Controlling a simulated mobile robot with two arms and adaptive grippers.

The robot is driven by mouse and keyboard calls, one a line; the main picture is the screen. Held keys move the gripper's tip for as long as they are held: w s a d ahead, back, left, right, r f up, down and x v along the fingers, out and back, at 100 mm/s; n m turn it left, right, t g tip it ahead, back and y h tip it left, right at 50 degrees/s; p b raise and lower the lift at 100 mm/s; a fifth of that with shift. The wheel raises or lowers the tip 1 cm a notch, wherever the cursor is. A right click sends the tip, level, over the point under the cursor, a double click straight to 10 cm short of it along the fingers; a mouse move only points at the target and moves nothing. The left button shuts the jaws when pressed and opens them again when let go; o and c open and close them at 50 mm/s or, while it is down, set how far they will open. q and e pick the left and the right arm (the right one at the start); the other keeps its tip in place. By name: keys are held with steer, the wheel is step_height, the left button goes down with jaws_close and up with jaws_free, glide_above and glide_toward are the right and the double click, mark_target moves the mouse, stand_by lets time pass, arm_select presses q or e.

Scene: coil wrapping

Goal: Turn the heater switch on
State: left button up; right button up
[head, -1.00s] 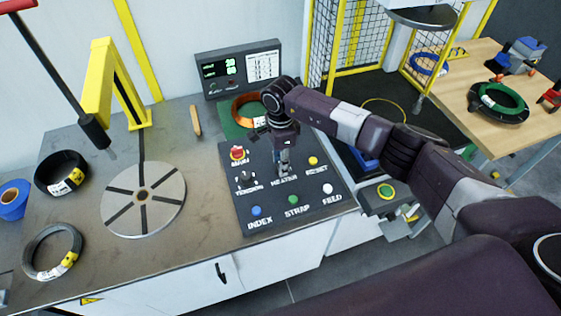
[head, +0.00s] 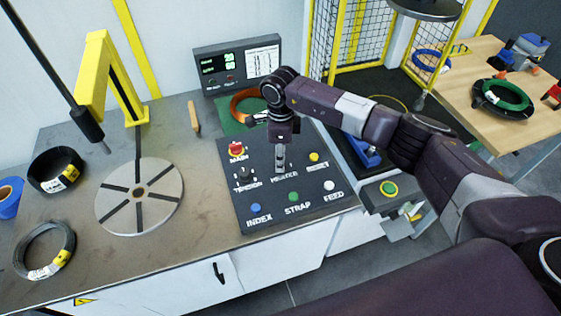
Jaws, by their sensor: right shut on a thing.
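The dark control panel (head: 262,200) lies on the bench with its labelled controls. The heater switch sits above the HEATER label, at the panel's middle, and is mostly hidden by my right gripper (head: 280,167). That gripper points down from above, shut on the heater switch. Which way the switch is set cannot be told. Around it are the red main knob (head: 236,149), the black tension knob (head: 245,175) and the yellow reset button (head: 313,157). My left gripper does not show.
A display box (head: 238,66) stands behind the panel, with a copper coil (head: 248,104) in front of it. A round turntable (head: 140,196) and a yellow post (head: 98,75) are to the left. Blue (head: 256,208), green (head: 293,197) and white (head: 330,186) buttons line the panel's front.

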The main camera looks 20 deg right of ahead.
steer(key=m+b, duration=0.2)
steer(key=m, duration=0.1)
steer(key=shift+f+m, duration=0.15)
steer(key=shift+m, duration=0.15)
steer(key=m+b, duration=0.2)
steer(key=m, duration=0.1)
steer(key=shift+m, duration=0.4)
steer(key=m+b, duration=0.1)
steer(key=m, duration=0.2)
steer(key=shift+b, duration=0.35)
steer(key=shift+m+b, duration=0.4)
steer(key=shift+m, duration=1)
steer(key=shift+w+r+m, duration=0.1)
steer(key=shift+r+m, duration=0.1)
steer(key=shift+m, duration=0.1)
steer(key=o, duration=1.2)
steer(key=shift+c, duration=0.2)
step_height(320, 180, up, 12)
